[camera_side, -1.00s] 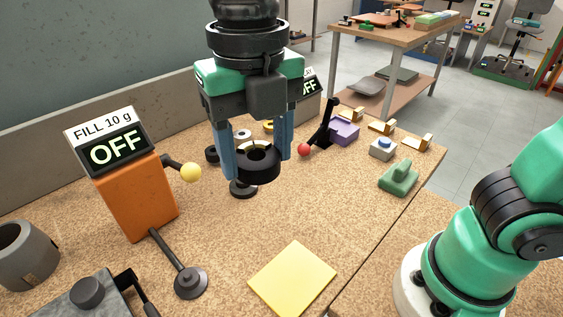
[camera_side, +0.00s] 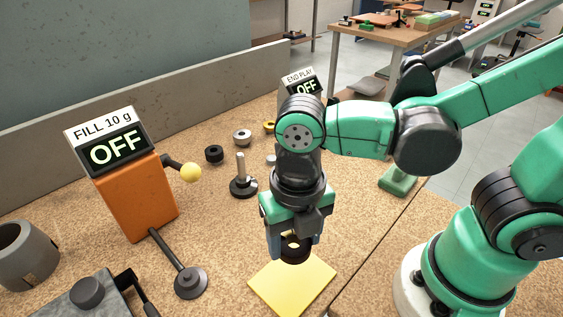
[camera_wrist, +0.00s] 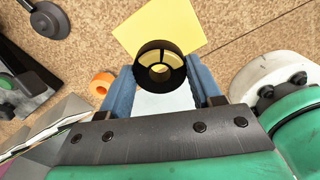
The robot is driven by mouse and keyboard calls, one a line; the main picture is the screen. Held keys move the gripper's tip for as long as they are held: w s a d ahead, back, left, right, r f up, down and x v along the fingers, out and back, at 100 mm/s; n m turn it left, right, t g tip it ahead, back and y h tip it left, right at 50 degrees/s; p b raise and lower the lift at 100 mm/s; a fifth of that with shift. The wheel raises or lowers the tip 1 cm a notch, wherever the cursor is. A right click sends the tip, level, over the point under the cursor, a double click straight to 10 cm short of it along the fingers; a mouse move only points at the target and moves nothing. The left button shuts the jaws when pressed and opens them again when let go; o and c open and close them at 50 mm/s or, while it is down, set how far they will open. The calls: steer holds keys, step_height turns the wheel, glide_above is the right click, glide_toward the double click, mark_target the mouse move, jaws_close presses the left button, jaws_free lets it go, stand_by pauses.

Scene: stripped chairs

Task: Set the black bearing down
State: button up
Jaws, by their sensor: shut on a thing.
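My gripper (camera_side: 294,250) is shut on the black bearing (camera_side: 296,249), a thick black ring with a pale inner part. In the wrist view the bearing (camera_wrist: 159,70) sits between the tips of the two blue fingers of my gripper (camera_wrist: 159,78). Below and behind it is a flat yellow square (camera_side: 300,284) on the cork bench top, also in the wrist view (camera_wrist: 150,25). In the side view the bearing overlaps the square's upper edge. The gap between bearing and bench is hard to judge.
An orange box (camera_side: 137,200) with a FILL 10 g display stands at the left, with a round dark pad (camera_side: 191,282) before it. A post on a black base (camera_side: 243,185) and small rings (camera_side: 214,153) stand behind. A grey cylinder (camera_side: 27,255) is far left.

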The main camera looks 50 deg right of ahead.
mark_target(293, 277)
steer(key=shift+f, duration=3.75)
steer(key=o, duration=1.3)
steer(key=shift+o, duration=0.2)
steer(key=shift+r, duration=0.1)
step_height(293, 277, up, 12)
steer(key=w+d+m+t, duration=0.3)
steer(key=d+m, duration=0.3)
steer(key=m, duration=0.9)
steer(key=w+d+m+t, duration=0.4)
steer(key=d+m, duration=0.2)
steer(key=m, duration=1)
steer(key=shift+d+r+m, duration=0.25)
steer(key=shift+m, duration=0.05)
